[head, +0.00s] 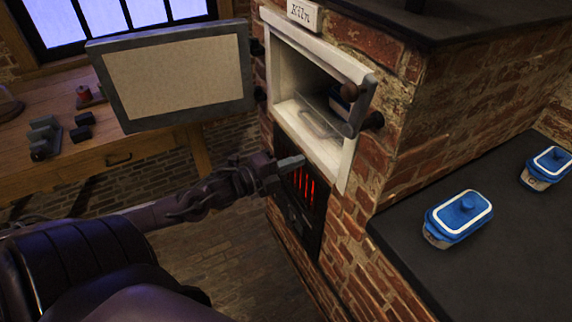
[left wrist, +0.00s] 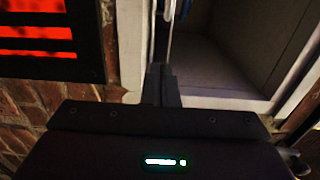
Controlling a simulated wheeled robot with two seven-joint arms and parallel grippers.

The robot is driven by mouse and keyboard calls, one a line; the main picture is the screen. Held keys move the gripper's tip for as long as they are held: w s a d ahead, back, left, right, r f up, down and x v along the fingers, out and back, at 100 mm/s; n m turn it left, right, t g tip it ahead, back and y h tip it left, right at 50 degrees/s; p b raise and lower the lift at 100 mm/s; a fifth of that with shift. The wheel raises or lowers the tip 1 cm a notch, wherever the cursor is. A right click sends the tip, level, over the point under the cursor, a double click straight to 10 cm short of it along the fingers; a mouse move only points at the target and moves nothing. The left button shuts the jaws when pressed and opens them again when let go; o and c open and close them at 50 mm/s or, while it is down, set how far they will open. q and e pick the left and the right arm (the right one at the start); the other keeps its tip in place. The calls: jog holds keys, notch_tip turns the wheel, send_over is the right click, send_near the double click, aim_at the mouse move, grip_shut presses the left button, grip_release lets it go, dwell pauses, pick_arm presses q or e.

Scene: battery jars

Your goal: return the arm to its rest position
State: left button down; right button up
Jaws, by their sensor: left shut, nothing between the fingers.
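My left gripper (head: 291,163) is shut and empty in the head view. It is in front of the brick kiln, beside the lower edge of the kiln's white opening frame and above the glowing red grate (head: 302,190). In the left wrist view its closed fingers (left wrist: 162,82) point at the white frame and the grey kiln interior (left wrist: 215,60). The left arm stretches in from the left. My right gripper is not in view.
The kiln door (head: 180,78) hangs open to the left, above the arm. A blue jar (head: 347,95) is partly visible inside the kiln. A wooden table (head: 110,145) is at left.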

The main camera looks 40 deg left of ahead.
pick_arm(q)
jog(key=shift+v, duration=1.05)
jog(key=s+a+f+n+g+y, duration=0.1)
jog(key=s+a+f+n+y, duration=0.2)
jog(key=f, duration=0.5)
jog(key=s+a+f+n+g+y, duration=0.1)
jog(key=a+f+n+y, duration=0.1)
jog(key=a+f+n, duration=0.45)
jog(key=s+a+f+n+g+y, duration=0.1)
jog(key=s+a+f+y, duration=0.15)
jog(key=f, duration=0.65)
jog(key=s+d+f+n+g+y, duration=0.25)
jog(key=s+f, duration=0.35)
jog(key=f, duration=0.4)
jog(key=s+d+f+n+g+h, duration=0.1)
jog(key=s+d+f+n+g, duration=0.5)
jog(key=s+f, duration=0.65)
jog(key=s+d+f+g+h, duration=0.1)
jog(key=s+d+f+g, duration=0.1)
jog(key=s+d+f, duration=0.2)
jog(key=s+d+f+n+g+h, duration=0.1)
jog(key=s+d+f+g, duration=0.1)
jog(key=s+d+f, duration=0.3)
jog(key=s+d, duration=0.3)
jog(key=d, duration=0.3)
jog(key=shift+s+d, duration=0.35)
jog(key=shift+s, duration=0.05)
jog(key=shift+f, duration=0.15)
